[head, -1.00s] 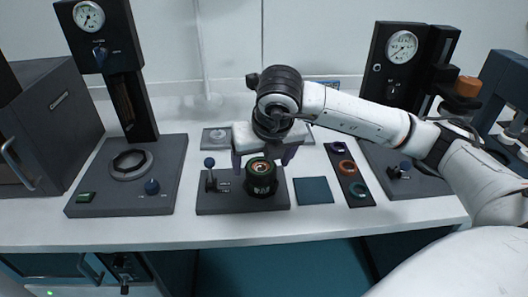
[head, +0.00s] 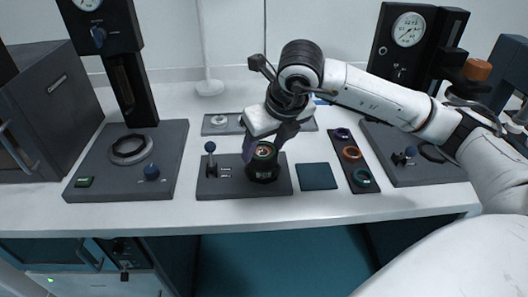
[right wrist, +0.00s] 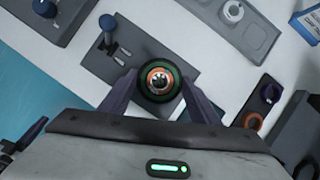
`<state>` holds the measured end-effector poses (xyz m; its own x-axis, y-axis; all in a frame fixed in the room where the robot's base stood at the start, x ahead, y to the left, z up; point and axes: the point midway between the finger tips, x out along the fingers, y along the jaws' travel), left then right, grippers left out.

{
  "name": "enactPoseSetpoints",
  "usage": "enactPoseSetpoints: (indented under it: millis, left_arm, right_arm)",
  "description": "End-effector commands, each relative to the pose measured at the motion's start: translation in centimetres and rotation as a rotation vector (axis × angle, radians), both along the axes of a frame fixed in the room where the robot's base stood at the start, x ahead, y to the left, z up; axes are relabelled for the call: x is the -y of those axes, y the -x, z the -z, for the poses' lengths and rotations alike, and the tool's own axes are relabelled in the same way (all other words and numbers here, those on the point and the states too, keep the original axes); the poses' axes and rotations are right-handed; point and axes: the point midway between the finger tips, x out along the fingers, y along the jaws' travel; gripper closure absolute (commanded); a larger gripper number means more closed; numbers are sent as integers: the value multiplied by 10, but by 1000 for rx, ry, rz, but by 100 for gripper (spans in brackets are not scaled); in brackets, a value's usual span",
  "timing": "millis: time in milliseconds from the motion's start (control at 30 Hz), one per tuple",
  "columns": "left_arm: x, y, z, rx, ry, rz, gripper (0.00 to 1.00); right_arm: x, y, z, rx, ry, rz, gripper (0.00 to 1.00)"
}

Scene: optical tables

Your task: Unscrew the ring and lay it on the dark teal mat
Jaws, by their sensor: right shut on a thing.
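The ring (right wrist: 174,94) is dark with a green band and sits at the top of a round black holder (head: 263,171) on a dark base plate (head: 213,186). An orange-copper centre shows inside it in the right wrist view. My right gripper (head: 263,152) comes down over it from above, tilted. Its two fingers are shut on the ring from opposite sides, as the right wrist view (right wrist: 160,97) shows. I cannot tell how far the ring is turned. The dark teal mat (head: 318,177) lies bare just right of the base plate. My left gripper is not in view.
A blue-knobbed lever (head: 210,153) stands on the base plate left of the holder. A dark strip (head: 352,160) with several coloured rings lies right of the mat. A grey tray (head: 219,121) lies behind. The white table front is clear.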

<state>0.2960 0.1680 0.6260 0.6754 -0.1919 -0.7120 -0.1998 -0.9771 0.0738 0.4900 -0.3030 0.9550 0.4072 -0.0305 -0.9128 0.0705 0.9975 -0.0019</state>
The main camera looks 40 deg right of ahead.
Motion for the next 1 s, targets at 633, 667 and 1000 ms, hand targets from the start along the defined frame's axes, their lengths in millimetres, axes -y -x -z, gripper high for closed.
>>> enactPoseSetpoints:
  millis: [633, 667, 1000]
  left_arm:
    - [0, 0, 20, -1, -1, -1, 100]
    - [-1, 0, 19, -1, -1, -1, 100]
    - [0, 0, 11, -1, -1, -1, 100]
  right_arm:
    - [-6, -1, -2, 5, -12, -859, 65]
    - [-6, -1, -2, 5, -15, -897, 65]
    - [-7, 1, -1, 3, -10, -1224, 65]
